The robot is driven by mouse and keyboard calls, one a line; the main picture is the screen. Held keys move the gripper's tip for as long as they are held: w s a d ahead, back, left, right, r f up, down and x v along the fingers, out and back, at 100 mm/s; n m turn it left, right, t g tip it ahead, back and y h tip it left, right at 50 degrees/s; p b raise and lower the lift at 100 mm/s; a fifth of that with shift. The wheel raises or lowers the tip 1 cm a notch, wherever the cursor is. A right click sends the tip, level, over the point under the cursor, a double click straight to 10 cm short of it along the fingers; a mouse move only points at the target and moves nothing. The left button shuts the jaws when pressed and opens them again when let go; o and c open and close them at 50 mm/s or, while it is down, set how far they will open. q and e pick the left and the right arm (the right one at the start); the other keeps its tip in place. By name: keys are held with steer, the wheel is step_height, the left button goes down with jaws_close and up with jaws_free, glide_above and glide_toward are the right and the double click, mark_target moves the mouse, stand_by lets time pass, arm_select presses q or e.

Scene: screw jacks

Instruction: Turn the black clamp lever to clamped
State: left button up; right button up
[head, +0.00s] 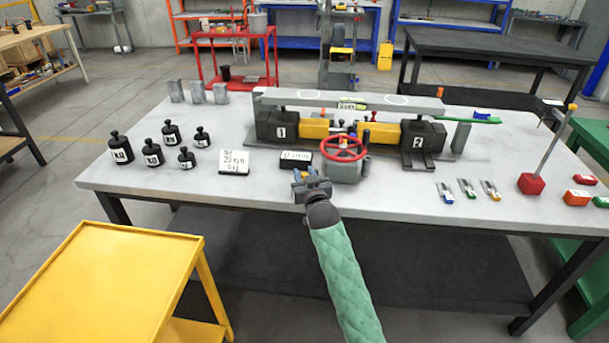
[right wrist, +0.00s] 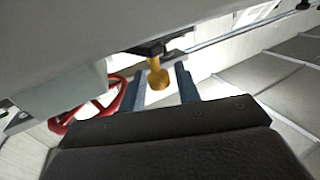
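My right gripper (head: 311,178) is at the front edge of the grey table, just left of the red handwheel (head: 342,148) and its grey gearbox (head: 344,171). In the right wrist view its two blue-grey fingers (right wrist: 161,87) are apart. In the head view my gripper covers that spot. My left gripper is not in view.
A long grey beam (head: 345,101) rests across two black jacks, labelled 1 (head: 278,126) and 2 (head: 422,142). Black weights (head: 121,148) and a white card (head: 234,162) stand left. Small tools and a red block (head: 531,183) with a rod are at right.

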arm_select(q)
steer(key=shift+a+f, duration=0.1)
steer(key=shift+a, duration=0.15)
arm_select(e)
steer(key=shift+o, duration=0.4)
steer(key=shift+s+d+f, duration=0.1)
steer(key=shift+s, duration=0.2)
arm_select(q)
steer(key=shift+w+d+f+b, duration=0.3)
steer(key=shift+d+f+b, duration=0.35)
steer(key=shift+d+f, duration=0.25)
arm_select(e)
steer(key=v, duration=0.7)
steer(key=shift+s, duration=0.1)
